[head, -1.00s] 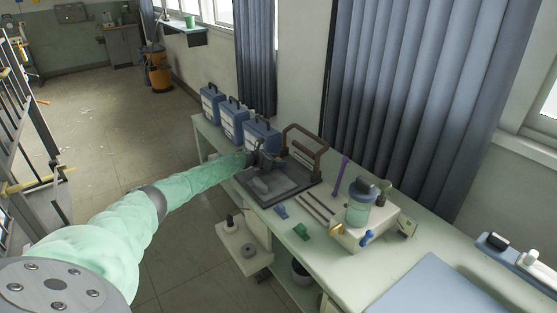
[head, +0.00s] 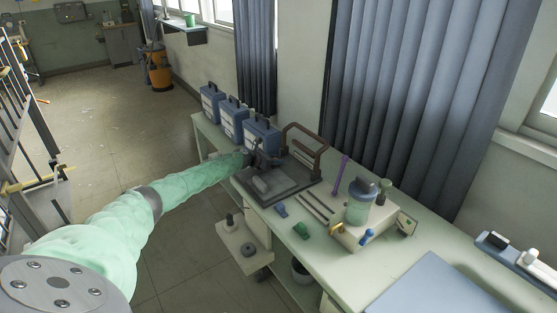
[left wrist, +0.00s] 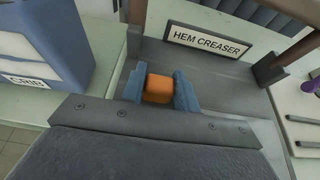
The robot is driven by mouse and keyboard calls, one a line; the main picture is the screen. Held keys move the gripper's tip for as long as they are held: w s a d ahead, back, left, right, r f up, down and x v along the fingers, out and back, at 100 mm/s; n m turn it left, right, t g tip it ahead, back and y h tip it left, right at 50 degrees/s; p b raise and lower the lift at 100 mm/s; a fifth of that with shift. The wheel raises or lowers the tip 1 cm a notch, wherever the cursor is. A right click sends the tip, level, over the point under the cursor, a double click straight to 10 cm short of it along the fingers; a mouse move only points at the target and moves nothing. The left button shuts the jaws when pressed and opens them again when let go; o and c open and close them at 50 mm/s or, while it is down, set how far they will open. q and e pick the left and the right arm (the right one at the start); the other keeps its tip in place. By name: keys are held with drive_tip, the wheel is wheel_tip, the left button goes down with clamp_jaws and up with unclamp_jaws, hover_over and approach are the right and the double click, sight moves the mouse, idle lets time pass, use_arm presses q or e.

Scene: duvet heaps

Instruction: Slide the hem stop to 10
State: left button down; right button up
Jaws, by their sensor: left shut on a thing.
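The hem creaser (head: 300,176), a dark flat press with a brown arched handle, stands on the bench. In the left wrist view its label plate (left wrist: 207,41) reads "HEM CREASER". My left gripper (head: 262,158) is at the creaser's back left corner. In the left wrist view the blue-grey fingers of my left gripper (left wrist: 159,88) are shut on an orange block (left wrist: 158,88), which looks like the hem stop. It sits between the label plate and a grey bar (left wrist: 165,122). No scale or number is readable. My right gripper is not in view.
Blue boxes (head: 262,136) stand close behind and left of my left gripper; one (left wrist: 40,55) is near it in the left wrist view. A jar (head: 359,208) on a pale unit, small blue and green pieces and a blue board (head: 435,290) lie to the right.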

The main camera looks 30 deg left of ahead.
use_arm(q)
drive_tip(key=shift+s+a, duration=0.25)
drive_tip(key=shift+s, duration=0.3)
drive_tip(key=shift+s+a, duration=0.25)
drive_tip(key=shift+s, duration=0.45)
drive_tip(key=shift+f, duration=0.15)
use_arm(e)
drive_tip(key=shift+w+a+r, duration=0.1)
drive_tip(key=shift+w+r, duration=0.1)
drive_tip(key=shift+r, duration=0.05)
use_arm(q)
drive_tip(key=c, duration=1.2)
unclamp_jaws()
drive_tip(key=shift+s+a, duration=0.1)
drive_tip(key=shift+o, duration=0.8)
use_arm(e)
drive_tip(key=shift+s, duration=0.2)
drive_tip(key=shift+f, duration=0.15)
use_arm(q)
drive_tip(key=shift+s+a, duration=0.1)
drive_tip(key=shift+s, duration=0.05)
